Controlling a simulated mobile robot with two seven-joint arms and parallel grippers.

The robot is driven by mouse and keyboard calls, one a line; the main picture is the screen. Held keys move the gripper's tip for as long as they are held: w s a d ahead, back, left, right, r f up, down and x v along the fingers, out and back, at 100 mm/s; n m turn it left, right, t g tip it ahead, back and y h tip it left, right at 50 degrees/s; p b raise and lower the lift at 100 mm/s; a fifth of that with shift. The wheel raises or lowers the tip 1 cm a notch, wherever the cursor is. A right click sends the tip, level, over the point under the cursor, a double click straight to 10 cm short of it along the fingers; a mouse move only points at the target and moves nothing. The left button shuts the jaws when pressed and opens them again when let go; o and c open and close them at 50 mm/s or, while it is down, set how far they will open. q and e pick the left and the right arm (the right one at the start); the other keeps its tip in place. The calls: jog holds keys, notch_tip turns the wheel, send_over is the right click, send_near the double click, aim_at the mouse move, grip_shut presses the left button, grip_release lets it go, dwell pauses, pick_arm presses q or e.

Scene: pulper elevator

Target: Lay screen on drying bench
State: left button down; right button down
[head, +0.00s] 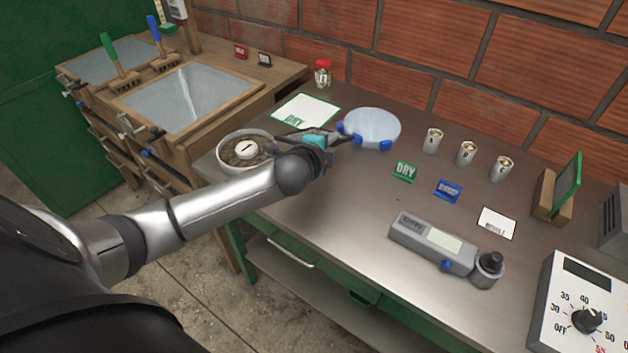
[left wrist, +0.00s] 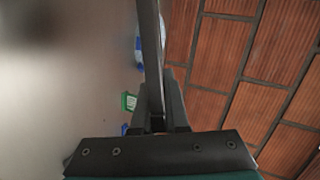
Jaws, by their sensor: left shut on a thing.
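The screen looks to be the round pale disc with blue tabs (head: 372,125), on or just above the metal bench (head: 350,195); I cannot tell whether it touches. My left gripper (head: 341,134) is shut on its left edge at a blue tab. In the left wrist view the dark fingers (left wrist: 158,110) hide most of the disc; only a pale and blue sliver (left wrist: 138,55) shows. A white mat with a green border marked DRY (head: 305,111) lies on the bench, left of the disc. My right gripper is not in view.
A round bowl (head: 225,157) stands at the bench's left end. Green DRY (head: 405,171) and blue (head: 449,190) signs, several metal cups (head: 433,140) and a grey device (head: 433,243) stand to the right. The brick wall (head: 410,55) closes the back.

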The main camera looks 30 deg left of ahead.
pick_arm(q)
jog(key=f+b, duration=0.2)
jog(key=f, duration=0.1)
jog(key=s+f+m+b, duration=0.1)
jog(key=f+b, duration=0.1)
jog(key=f, duration=0.1)
jog(key=f+m+b, duration=0.1)
jog(key=f+b, duration=0.1)
jog(key=b, duration=0.1)
jog(key=shift+s+d+f+h, duration=0.3)
jog(key=shift+d+f, duration=0.1)
jog(key=shift+f+b, duration=1.3)
jog(key=shift+f, duration=0.35)
jog(key=c, duration=1.1)
grip_release()
jog(key=p+v, duration=0.4)
jog(key=v, duration=0.3)
jog(key=shift+s+p, duration=0.2)
jog(key=shift+p, duration=0.1)
jog(key=shift+s+r, duration=0.1)
jog(key=shift+s, duration=0.25)
